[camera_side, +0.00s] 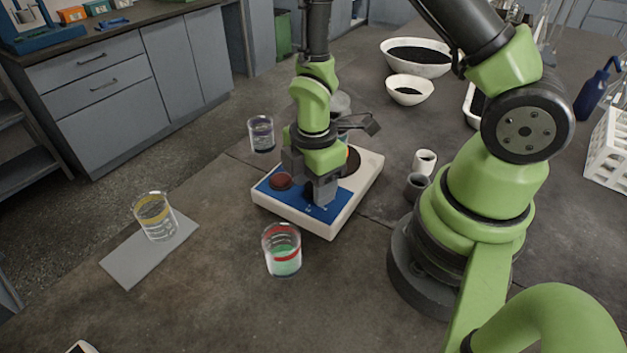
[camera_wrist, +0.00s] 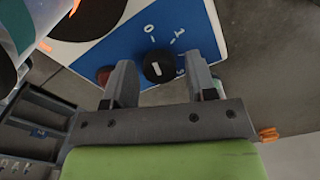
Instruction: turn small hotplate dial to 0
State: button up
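The hotplate (camera_side: 336,226) is a white slab with a blue panel (camera_side: 300,204), a small dark red disc (camera_side: 280,181) and a larger dark disc (camera_side: 353,160). In the wrist view a round black dial (camera_wrist: 158,66) with a short white bar sits on the blue panel (camera_wrist: 205,30). White marks 0 and 1 are printed above it; another mark at its right is partly hidden. My gripper (camera_wrist: 160,73) is open, pointing down, with one finger on each side of the dial and gaps showing between. In the side view my gripper (camera_side: 315,190) hides the dial.
A beaker with green liquid (camera_side: 283,255) stands just in front of the hotplate. Another beaker (camera_side: 262,134) stands behind it, and one on a grey plate (camera_side: 135,262) at left. Two small cups (camera_side: 424,162) (camera_side: 416,186) stand at right. White bowls (camera_side: 414,55) are at the back.

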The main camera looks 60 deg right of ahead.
jog(key=shift+o, duration=0.2)
notch_tip(320, 180, up, 10)
dwell(0.6)
jog(key=s+a+r+m+t+y, duration=0.1)
jog(key=s+r+m+t, duration=0.2)
jog(key=r+m, duration=0.5)
jog(key=s+r+m+t+y, duration=0.1)
jog(key=s+r+m+t, duration=0.3)
jog(key=s+r+m, duration=0.2)
notch_tip(320, 180, up, 2)
jog(key=m, duration=0.3)
jog(key=shift+a+m, duration=0.35)
jog(key=shift+m, duration=0.05)
jog(key=shift+r, duration=0.1)
